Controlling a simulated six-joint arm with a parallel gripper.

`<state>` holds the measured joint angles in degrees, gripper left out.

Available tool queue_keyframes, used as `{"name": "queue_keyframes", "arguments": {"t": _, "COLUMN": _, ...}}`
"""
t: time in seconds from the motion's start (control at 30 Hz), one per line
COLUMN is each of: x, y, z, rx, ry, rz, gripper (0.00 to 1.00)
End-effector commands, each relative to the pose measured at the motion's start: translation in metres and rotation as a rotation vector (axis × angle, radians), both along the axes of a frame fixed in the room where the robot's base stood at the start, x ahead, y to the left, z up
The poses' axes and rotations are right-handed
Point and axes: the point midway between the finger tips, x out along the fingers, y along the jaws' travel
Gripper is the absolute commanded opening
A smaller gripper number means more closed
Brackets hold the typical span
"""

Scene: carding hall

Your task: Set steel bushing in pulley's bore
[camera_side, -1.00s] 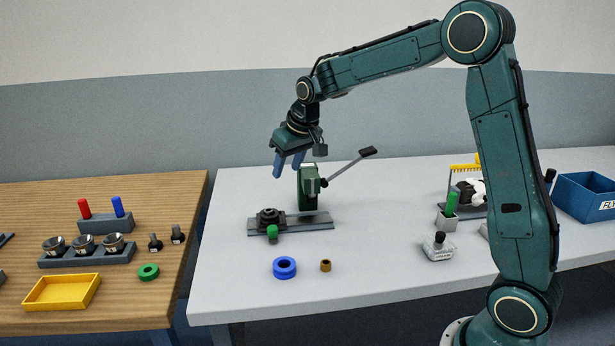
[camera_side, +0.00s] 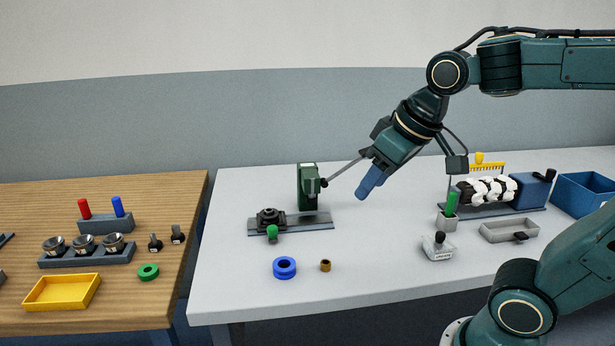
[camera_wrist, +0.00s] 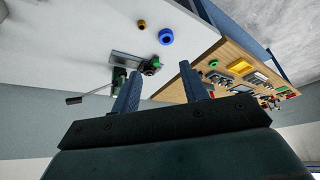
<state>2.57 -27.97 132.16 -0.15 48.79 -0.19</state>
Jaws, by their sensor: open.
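My gripper (camera_side: 369,184) is open and empty, held above the grey table right of the press; its two blue fingers show apart in the wrist view (camera_wrist: 160,88). A dark round part (camera_side: 270,216), perhaps the pulley, sits on the press's base plate; its bore cannot be made out. A blue ring (camera_side: 285,267) with a dark hole lies near the table's front, also in the wrist view (camera_wrist: 166,36). A small brown ring-like piece (camera_side: 325,265) stands right of it, also in the wrist view (camera_wrist: 141,23). I cannot pick out a plainly steel-coloured bushing.
A green lever press (camera_side: 308,188) stands at the plate's back, its lever reaching towards my gripper. A green-handled block, a labelled weight-like block (camera_side: 438,246), a grey tray (camera_side: 493,232) and a blue bin (camera_side: 584,197) occupy the right. A wooden bench (camera_side: 185,215) stands left.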

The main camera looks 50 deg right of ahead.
Motion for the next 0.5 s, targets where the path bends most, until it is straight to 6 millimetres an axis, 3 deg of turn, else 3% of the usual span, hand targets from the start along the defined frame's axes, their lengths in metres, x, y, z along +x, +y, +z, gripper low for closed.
{"name": "queue_keyframes", "arguments": {"t": 0.2, "x": -0.05, "y": 0.008, "z": -0.014, "rx": 0.0, "ry": -0.016, "rz": 0.025, "gripper": 0.44}}
{"name": "queue_keyframes", "arguments": {"t": 0.5, "x": -0.076, "y": 0.011, "z": -0.026, "rx": 0.001, "ry": -0.02, "rz": 0.039, "gripper": 0.44}}
